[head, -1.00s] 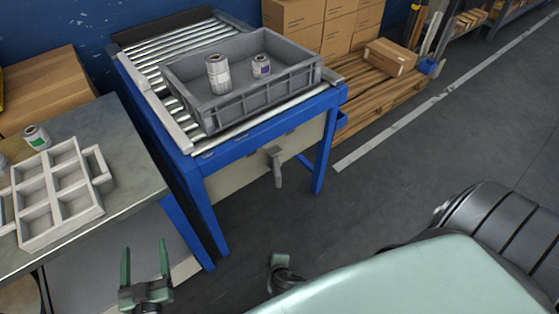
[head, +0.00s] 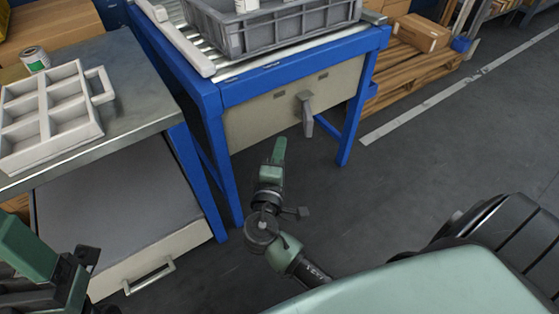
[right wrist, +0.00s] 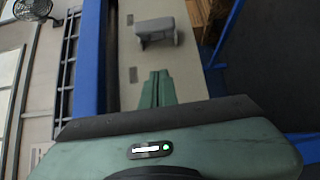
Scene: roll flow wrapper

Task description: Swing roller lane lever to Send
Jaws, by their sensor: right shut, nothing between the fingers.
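The grey roller lane lever (head: 306,115) hangs downward from a pivot on the beige front panel (head: 250,118) of the blue-framed roller lane. It also shows in the right wrist view (right wrist: 156,33), just beyond my fingertips. My right gripper (head: 279,148) is shut and empty, its green fingers pointing up toward the panel, below and left of the lever. In the right wrist view the closed fingers (right wrist: 158,78) appear apart from the lever. Part of my left gripper (head: 80,262) shows at the lower left edge; its fingers are not clear. I cannot read any lever markings.
A grey crate (head: 285,38) sits on the roller lane. A drawer with a handle (head: 150,273) is below.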

